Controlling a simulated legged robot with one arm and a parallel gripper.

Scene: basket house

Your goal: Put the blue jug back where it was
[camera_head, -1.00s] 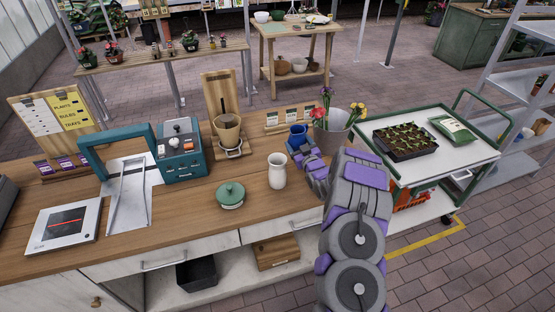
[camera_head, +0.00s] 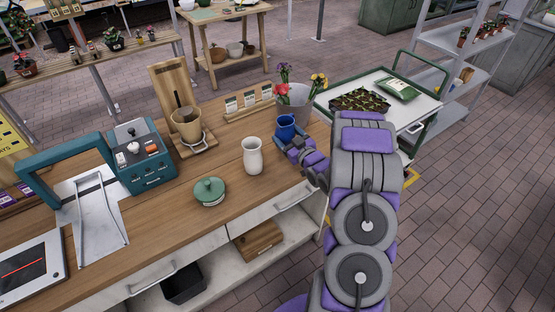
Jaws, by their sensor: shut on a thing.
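The blue jug (camera_head: 286,124) is upright near the right end of the wooden counter (camera_head: 237,160), just in front of the grey bucket of flowers (camera_head: 295,98). My gripper (camera_head: 284,138) is shut on the jug, reaching it from the front right. The lower part of the jug is partly hidden by the gripper, so I cannot tell whether it touches the counter. A cream vase (camera_head: 252,156) and a lidded green pot (camera_head: 209,192) stand to the left of the jug.
A teal till (camera_head: 146,158) and a brown pot on a wooden stand (camera_head: 186,124) are further left. Seed packets in a rack (camera_head: 249,103) stand behind. A white-topped cart (camera_head: 410,108) is at the right. The counter's front middle is clear.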

